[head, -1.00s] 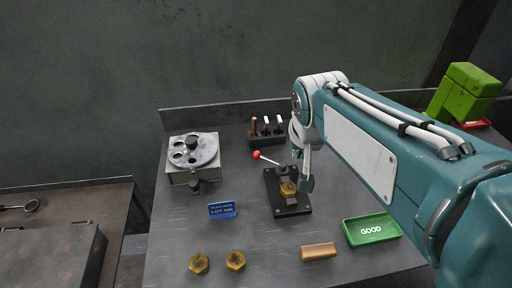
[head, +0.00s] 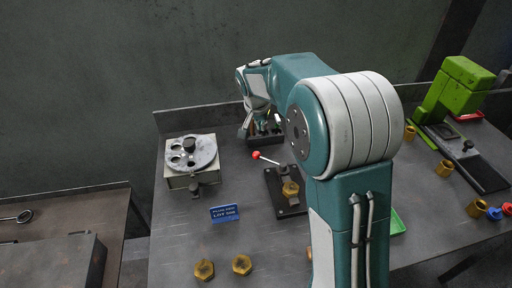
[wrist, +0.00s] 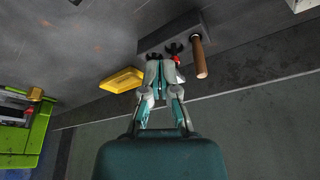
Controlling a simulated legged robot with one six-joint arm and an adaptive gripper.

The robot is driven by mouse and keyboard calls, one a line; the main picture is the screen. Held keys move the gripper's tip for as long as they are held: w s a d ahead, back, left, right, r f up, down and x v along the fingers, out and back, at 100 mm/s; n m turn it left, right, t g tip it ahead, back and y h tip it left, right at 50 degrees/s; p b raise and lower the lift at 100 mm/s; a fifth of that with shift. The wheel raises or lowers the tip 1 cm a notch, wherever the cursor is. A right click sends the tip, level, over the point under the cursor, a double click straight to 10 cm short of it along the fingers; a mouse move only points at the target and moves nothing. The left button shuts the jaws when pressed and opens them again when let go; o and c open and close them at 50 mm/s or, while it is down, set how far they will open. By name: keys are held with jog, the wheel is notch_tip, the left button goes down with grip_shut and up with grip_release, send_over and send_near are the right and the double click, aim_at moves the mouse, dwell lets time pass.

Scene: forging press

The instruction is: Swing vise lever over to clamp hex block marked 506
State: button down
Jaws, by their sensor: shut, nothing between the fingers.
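The vise (head: 292,208) is a dark plate on the bench with a brass hex block (head: 290,189) on it. The number on the block is not readable. The vise lever (head: 269,160) points up and left from the vise and ends in a red ball (head: 256,155). My gripper (head: 250,127) is behind the lever, beside the tool rack, apart from the lever and the block. In the wrist view my gripper (wrist: 161,72) is shut and empty, with its fingertips close to the rack.
The tool rack (wrist: 183,29) holds a wooden-handled tool (wrist: 199,58). Left stand a dial fixture (head: 191,156) and a blue lot sign (head: 224,212). Two brass hex blocks (head: 204,270) lie at the front. A green press (head: 458,88) stands right. My arm hides much of the green tray (head: 398,223).

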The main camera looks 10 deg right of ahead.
jog(key=shift+w+a+f, duration=0.1)
jog(key=shift+w+f, duration=0.25)
jog(key=shift+f, duration=0.1)
jog(key=x, duration=1)
jog(key=shift+s+a+r, duration=0.2)
jog(key=shift+s+a, duration=0.1)
jog(key=shift+s, duration=0.2)
jog(key=shift+s+a+r, duration=0.2)
jog(key=shift+s+a, duration=0.1)
jog(key=shift+s, duration=0.2)
jog(key=shift+s+a+r, duration=0.1)
jog(key=shift+s+a, duration=0.4)
jog(key=shift+s, duration=0.2)
jog(key=shift+a, duration=0.1)
